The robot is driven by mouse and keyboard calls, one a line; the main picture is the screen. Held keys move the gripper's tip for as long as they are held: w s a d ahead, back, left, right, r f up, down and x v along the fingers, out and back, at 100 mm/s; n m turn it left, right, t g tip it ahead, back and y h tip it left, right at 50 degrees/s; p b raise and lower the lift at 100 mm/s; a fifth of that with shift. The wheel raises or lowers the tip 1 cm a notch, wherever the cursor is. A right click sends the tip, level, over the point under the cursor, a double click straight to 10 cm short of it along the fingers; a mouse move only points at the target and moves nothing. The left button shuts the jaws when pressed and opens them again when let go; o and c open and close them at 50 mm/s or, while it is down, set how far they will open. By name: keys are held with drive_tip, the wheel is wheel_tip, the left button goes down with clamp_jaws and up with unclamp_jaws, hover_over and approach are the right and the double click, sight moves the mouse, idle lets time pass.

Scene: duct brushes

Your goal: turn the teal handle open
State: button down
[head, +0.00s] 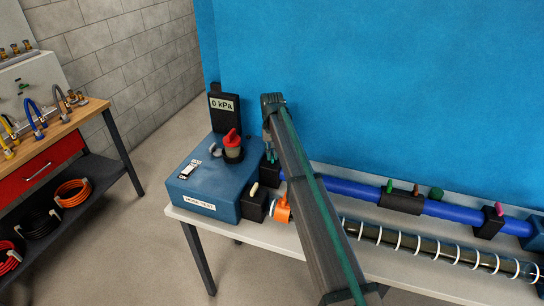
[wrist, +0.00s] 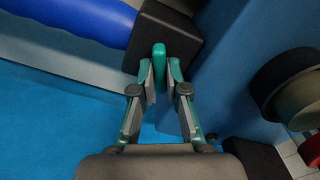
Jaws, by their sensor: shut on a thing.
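The teal handle (wrist: 159,55) is a small upright lever on a black block (wrist: 185,38) at the end of the blue pipe (wrist: 85,20). My gripper (wrist: 160,70) has its two fingers closed on either side of the handle in the wrist view. In the head view my gripper (head: 267,138) reaches down to the black block (head: 269,170) beside the blue box (head: 190,185). The handle itself is hidden there behind my gripper and arm.
A red knob (head: 231,140) and a 0 kPa display (head: 223,105) stand left of my gripper. An orange fitting (head: 282,209) sits in front, near a clear ringed tube (head: 430,248). A blue panel (head: 380,80) closes off the back.

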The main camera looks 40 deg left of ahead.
sight(272, 155)
drive_tip(key=n+b, duration=0.1)
drive_tip(key=n, duration=0.5)
drive_tip(key=shift+n+b, duration=0.3)
drive_tip(key=shift+b, duration=0.05)
drive_tip(key=n+b, duration=0.1)
drive_tip(key=n, duration=0.5)
drive_tip(key=shift+n, duration=0.3)
drive_tip(key=c, duration=1.2)
unclamp_jaws()
wheel_tip(272, 155, up, 12)
